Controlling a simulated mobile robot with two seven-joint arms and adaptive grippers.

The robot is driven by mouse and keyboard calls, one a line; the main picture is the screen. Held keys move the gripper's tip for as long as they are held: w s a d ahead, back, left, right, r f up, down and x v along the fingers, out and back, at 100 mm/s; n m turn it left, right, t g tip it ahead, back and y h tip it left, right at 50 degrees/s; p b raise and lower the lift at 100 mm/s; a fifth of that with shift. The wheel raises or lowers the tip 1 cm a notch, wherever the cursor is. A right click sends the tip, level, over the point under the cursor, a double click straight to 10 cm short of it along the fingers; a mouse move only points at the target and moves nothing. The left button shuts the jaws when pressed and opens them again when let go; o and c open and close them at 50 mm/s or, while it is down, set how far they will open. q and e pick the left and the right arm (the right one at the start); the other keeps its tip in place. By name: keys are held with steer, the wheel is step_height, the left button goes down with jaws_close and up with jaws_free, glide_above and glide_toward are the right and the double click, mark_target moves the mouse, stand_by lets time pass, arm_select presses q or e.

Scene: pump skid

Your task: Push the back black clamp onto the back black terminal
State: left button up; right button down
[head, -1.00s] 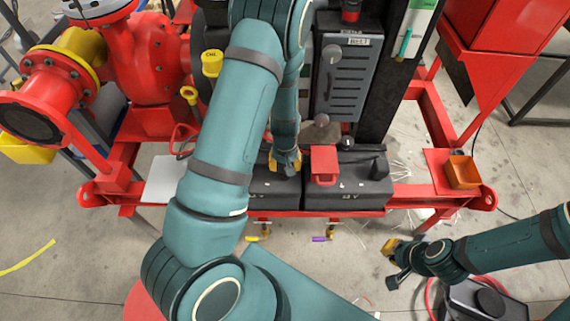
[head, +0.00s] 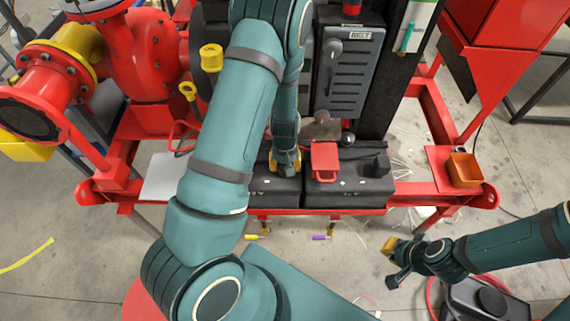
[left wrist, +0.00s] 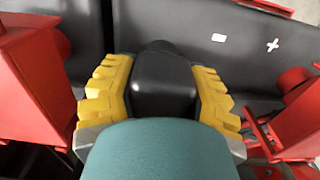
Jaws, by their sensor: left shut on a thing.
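My left gripper (head: 285,165) points down over the left black battery (head: 275,188). In the left wrist view its yellow-padded fingers (left wrist: 160,95) are shut on a black clamp (left wrist: 163,78), one finger on each side. The clamp sits low over the battery top. The black terminal under it is hidden, so I cannot tell whether the clamp is seated. My right gripper (head: 392,262) hangs at the lower right, over the floor and away from the batteries.
A red clamp or cover (head: 324,160) stands on the right battery (head: 350,190) beside my left gripper. Red blocks flank the fingers in the left wrist view (left wrist: 35,75). An orange box (head: 464,169) stands at the right.

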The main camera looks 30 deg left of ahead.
arm_select(q)
steer(key=shift+f, duration=0.25)
steer(key=o, duration=1.3)
steer(key=shift+r, duration=0.1)
step_height(320, 180, up, 12)
steer(key=shift+f, duration=0.1)
